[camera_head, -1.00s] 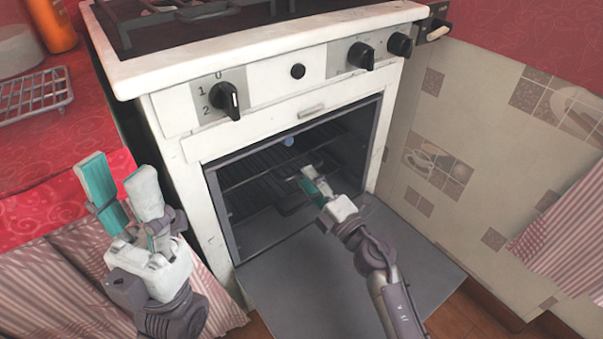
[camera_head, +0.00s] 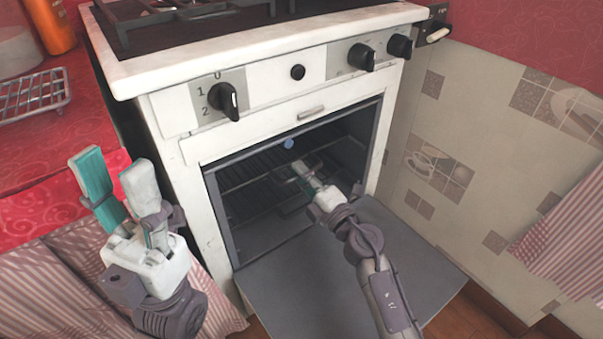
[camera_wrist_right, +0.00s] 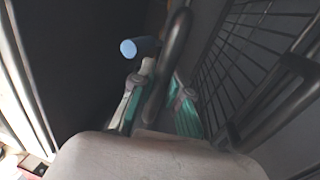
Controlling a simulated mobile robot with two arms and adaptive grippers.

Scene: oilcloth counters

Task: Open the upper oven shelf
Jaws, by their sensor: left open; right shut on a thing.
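The white oven (camera_head: 160,140) stands with its door (camera_head: 330,275) folded down and open. The dark wire upper shelf (camera_head: 243,172) is inside the cavity; its rods also show in the right wrist view (camera_wrist_right: 240,65). My right gripper (camera_head: 301,172) reaches into the oven. In the right wrist view its fingers (camera_wrist_right: 158,110) are on either side of a dark curved bar (camera_wrist_right: 177,45), seemingly the upper shelf's front handle, and are shut on it. The fingertips are partly in shadow. My left gripper (camera_head: 118,185) is open and empty, left of the oven.
A small blue cylinder (camera_head: 289,143) is near the cavity's top, close to my right fingers in the wrist view (camera_wrist_right: 140,47). A red counter (camera_head: 60,130) with a wire rack (camera_head: 35,95) is at left. A tiled cabinet (camera_head: 470,150) stands at right.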

